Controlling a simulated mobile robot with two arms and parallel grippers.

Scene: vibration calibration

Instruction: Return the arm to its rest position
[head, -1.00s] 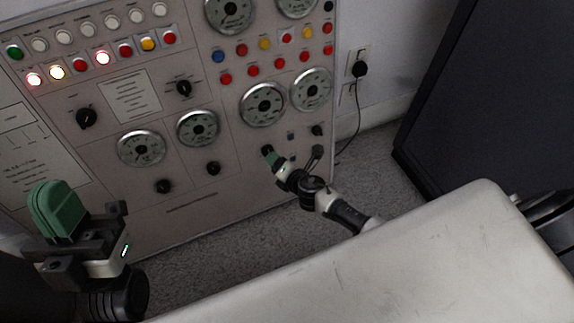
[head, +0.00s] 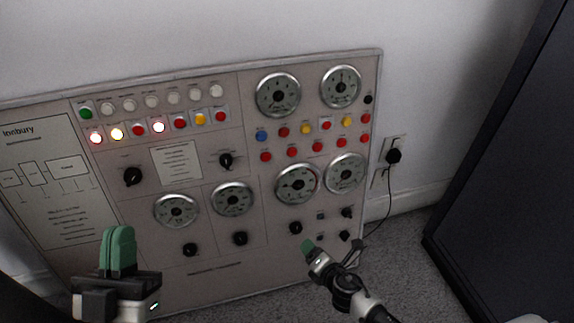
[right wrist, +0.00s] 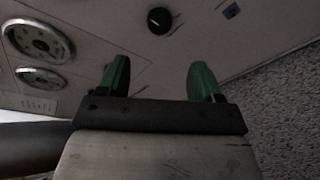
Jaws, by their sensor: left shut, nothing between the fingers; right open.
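My right gripper (head: 308,246) is in front of the lower right part of the control panel (head: 215,275). In the right wrist view its two green fingers (right wrist: 160,78) are spread apart with nothing between them. A black knob (head: 295,228) shows just above and left of this gripper in the head view. A black knob (right wrist: 159,20) also shows beyond the open fingers in the right wrist view, apart from them. My left gripper (head: 118,248) is at the lower left, its green fingers pressed together, empty, in front of the panel.
The panel carries round gauges (head: 297,184), lit and unlit buttons, and several knobs. A wall outlet with a black plug (head: 393,156) and hanging cord is to its right. A large dark cabinet (head: 505,160) stands at the far right. Grey carpet (head: 400,255) lies between.

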